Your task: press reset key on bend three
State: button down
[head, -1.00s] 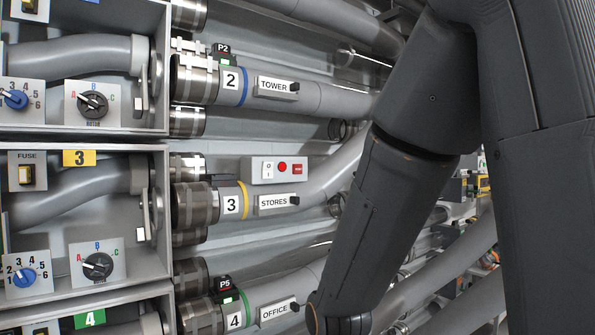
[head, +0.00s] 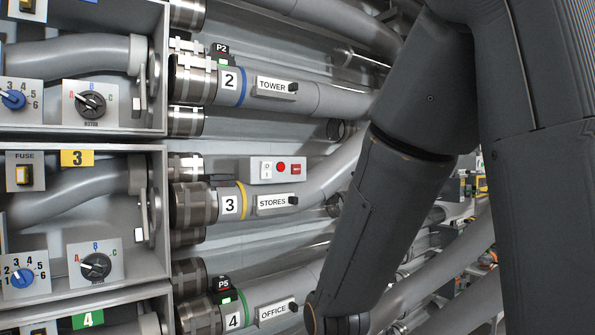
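Bend three is the grey pipe with the yellow ring, the number plate 3 (head: 230,204) and the STORES label (head: 273,202), in the middle of the head view. Just above it is a small grey control box (head: 255,170). The box carries a white rocker switch (head: 266,169), a round red button or lamp (head: 281,167) and a red square key (head: 296,168). Which of these is the reset key I cannot read. My arm comes down at the right, and its lower end leaves the picture at the bottom. My gripper is not in view.
Tube 2, labelled TOWER (head: 272,86), runs above, and tube 4, labelled OFFICE (head: 273,311), below. At the left stand open grey cabinets with rotor knobs (head: 96,266) and a fuse switch (head: 24,175). Pipes crowd behind my arm. The space before the control box looks clear.

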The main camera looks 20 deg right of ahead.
aim_at(296, 169)
jog(key=u, duration=0.05)
jog(key=k, duration=0.5)
jog(key=u, duration=1)
jog(key=i, duration=0.75)
jog(key=z, duration=1.65)
